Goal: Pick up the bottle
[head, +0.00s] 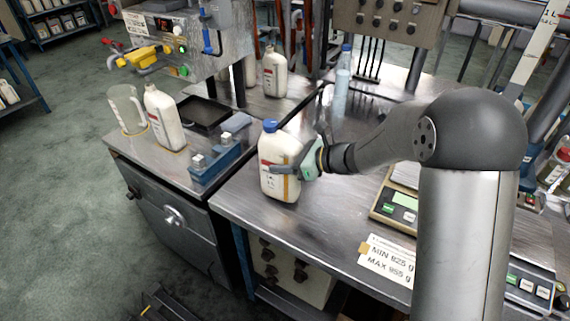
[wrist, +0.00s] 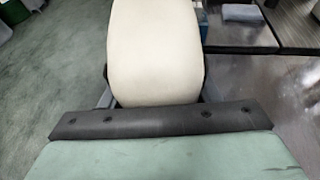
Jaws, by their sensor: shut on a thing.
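A white bottle (head: 281,165) with a blue cap and a red-marked label is upright at the left edge of the steel workbench. My gripper (head: 284,170) reaches it from the right and is shut around its body. In the wrist view the pale bottle (wrist: 155,55) fills the upper middle, between the fingers, beyond the dark bar and green housing of my gripper. The bottle's lower part is hidden there. I cannot tell whether its base touches the bench.
The steel bench (head: 325,225) is clear in front. A scale (head: 400,205) and a weight-limit sign (head: 388,260) lie to the right. A blue holder (head: 215,160), another white bottle (head: 164,118) and a clear jug (head: 126,108) stand on the left cabinet. A gap separates cabinet and bench.

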